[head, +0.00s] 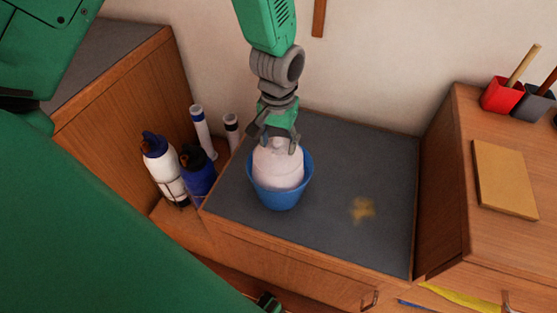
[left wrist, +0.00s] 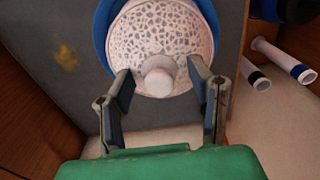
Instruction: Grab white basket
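The white basket (head: 277,166) is a rounded, pale vessel with a knob on top, sitting in a blue bucket (head: 280,197) on the grey counter top. In the left wrist view its perforated face (left wrist: 160,35) and round knob (left wrist: 158,80) show, ringed by the blue rim (left wrist: 103,25). My left gripper (head: 279,146) is over the top of the basket. In the left wrist view its two fingers (left wrist: 163,92) stand apart on either side of the knob, with gaps visible, and hold nothing. My right gripper is not seen.
White (head: 163,168) and blue (head: 198,172) bottles and white tubes (head: 202,130) stand left of the counter (head: 345,160). A yellowish stain (head: 362,209) marks its right part. Red (head: 502,95) and dark (head: 533,103) holders and a tan board (head: 504,178) sit on the right cabinet.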

